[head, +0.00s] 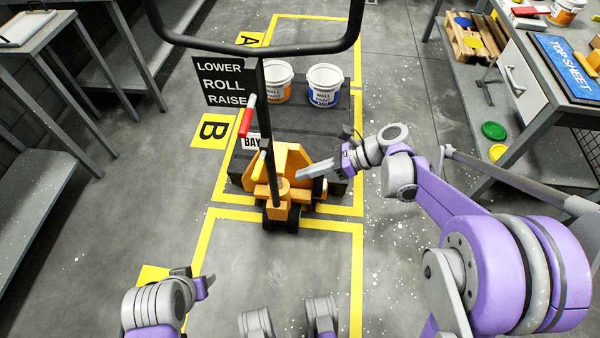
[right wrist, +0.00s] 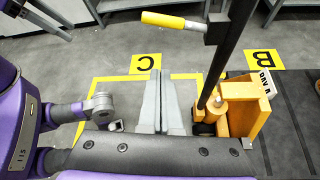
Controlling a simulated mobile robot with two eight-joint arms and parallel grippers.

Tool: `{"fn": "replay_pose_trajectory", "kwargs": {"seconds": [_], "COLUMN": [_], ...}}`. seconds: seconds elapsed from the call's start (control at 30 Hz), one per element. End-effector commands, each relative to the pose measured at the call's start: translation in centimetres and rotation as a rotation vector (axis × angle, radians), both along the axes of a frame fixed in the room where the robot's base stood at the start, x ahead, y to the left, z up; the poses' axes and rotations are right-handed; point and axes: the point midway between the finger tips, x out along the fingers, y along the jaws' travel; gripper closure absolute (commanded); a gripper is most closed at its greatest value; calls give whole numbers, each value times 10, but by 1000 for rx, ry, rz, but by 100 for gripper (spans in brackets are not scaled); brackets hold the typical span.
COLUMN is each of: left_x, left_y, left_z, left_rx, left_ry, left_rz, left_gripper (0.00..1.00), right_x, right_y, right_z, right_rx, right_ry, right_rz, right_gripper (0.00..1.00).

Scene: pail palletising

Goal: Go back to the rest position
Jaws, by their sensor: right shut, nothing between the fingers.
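My right gripper (head: 302,173) is shut and empty, held out beside the orange base of the pallet truck (head: 280,180), to its right in the head view. In the right wrist view its two grey fingers (right wrist: 158,78) lie together, with the truck's orange body (right wrist: 240,108) to their right. I cannot tell whether the fingers touch the truck. My left gripper (head: 203,284) is low at the left of the head view, over the floor; its fingers are too small and turned away to read.
The truck's black handle (head: 262,42) rises across the head view. Two white pails (head: 325,86) stand on the dark pallet in bay B. A workbench (head: 520,85) is at right, benches (head: 30,45) at left. Green (head: 494,130) and yellow lids lie near the right bench. Floor at lower left is clear.

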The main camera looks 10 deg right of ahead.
Motion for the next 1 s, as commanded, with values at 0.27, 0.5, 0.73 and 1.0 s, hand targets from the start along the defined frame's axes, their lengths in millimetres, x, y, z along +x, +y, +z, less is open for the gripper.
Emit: {"fn": "replay_pose_trajectory", "kwargs": {"seconds": [0.27,0.5,0.73,1.0], "left_x": [0,0,0,0], "left_y": [0,0,0,0], "left_z": [0,0,0,0], "left_rx": [0,0,0,0], "left_ry": [0,0,0,0], "left_rz": [0,0,0,0], "left_gripper": [47,47,47,47], "right_x": [0,-3,-51,-138], "right_y": [0,1,7,-22], "right_z": [0,0,-7,-27], "right_rx": [0,-16,-301,-813], "right_ry": [0,-13,-278,-758], "right_rz": [0,9,215,803], "right_gripper": [100,100,100,100]}}
